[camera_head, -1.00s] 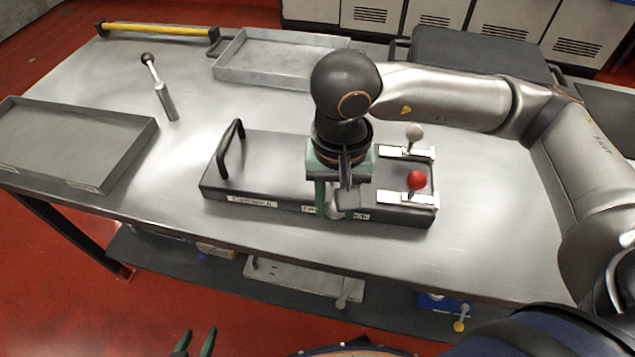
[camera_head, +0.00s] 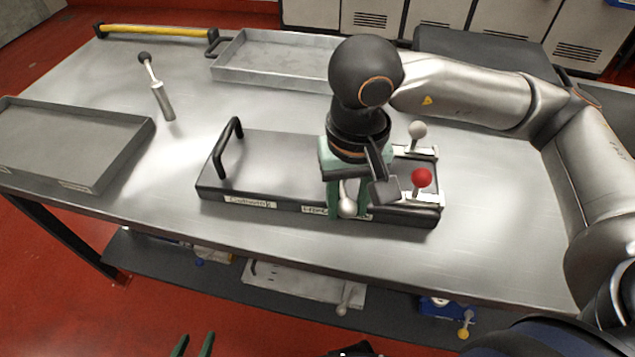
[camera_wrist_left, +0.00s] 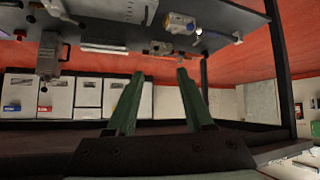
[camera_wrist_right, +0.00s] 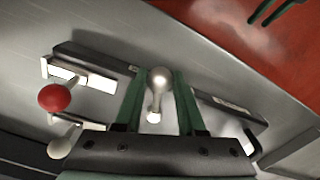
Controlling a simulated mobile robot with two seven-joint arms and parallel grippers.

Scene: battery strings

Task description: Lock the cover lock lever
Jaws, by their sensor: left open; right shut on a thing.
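The black battery-like box (camera_head: 275,165) lies on the metal table, with a black handle at its left end. A pale metallic ball-topped lever (camera_head: 347,207) is at its front side. My right gripper (camera_head: 348,205) comes down from above with its green fingers around this lever. In the right wrist view the lever's ball (camera_wrist_right: 160,77) sits between the two fingers, and its lower part is partly hidden. My left gripper (camera_head: 194,345) is open and empty, low in front of the table; its spread fingers also show in the left wrist view (camera_wrist_left: 159,75).
A red-knobbed lever (camera_head: 422,177) and a white-knobbed lever (camera_head: 417,130) stand on the box's right end. A grey tray (camera_head: 80,140) is at left, another tray (camera_head: 275,62) at the back. Table between is clear.

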